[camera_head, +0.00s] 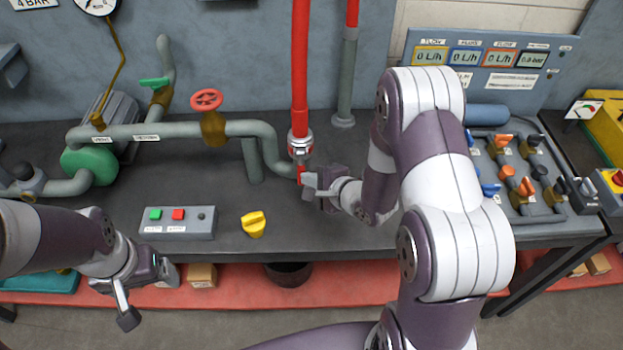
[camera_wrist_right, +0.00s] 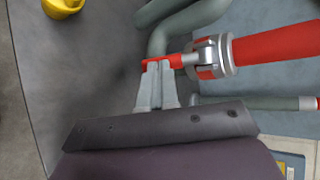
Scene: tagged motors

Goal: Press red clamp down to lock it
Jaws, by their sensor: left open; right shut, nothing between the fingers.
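The red clamp lever (camera_wrist_right: 155,61) sticks out from a silver coupling (camera_wrist_right: 208,57) at the lower end of the red hose (camera_wrist_right: 280,46). In the head view the coupling (camera_head: 300,143) joins the hose (camera_head: 300,70) to a grey pipe, and the lever (camera_head: 300,172) hangs below it, partly hidden by my right gripper. My right gripper (camera_head: 306,182) is shut and empty. In the right wrist view its fingertips (camera_wrist_right: 157,66) are at the red lever and look to touch it. My left gripper (camera_head: 145,295) is open and empty, in front of the table at the lower left.
A button box (camera_head: 178,222) and a yellow knob (camera_head: 254,225) are on the table to the left of my right gripper. Grey pipes (camera_head: 180,131) with a red valve wheel (camera_head: 206,100) run behind. A switch panel (camera_head: 520,175) stands at the right. A dark bowl (camera_head: 288,274) is on the lower shelf.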

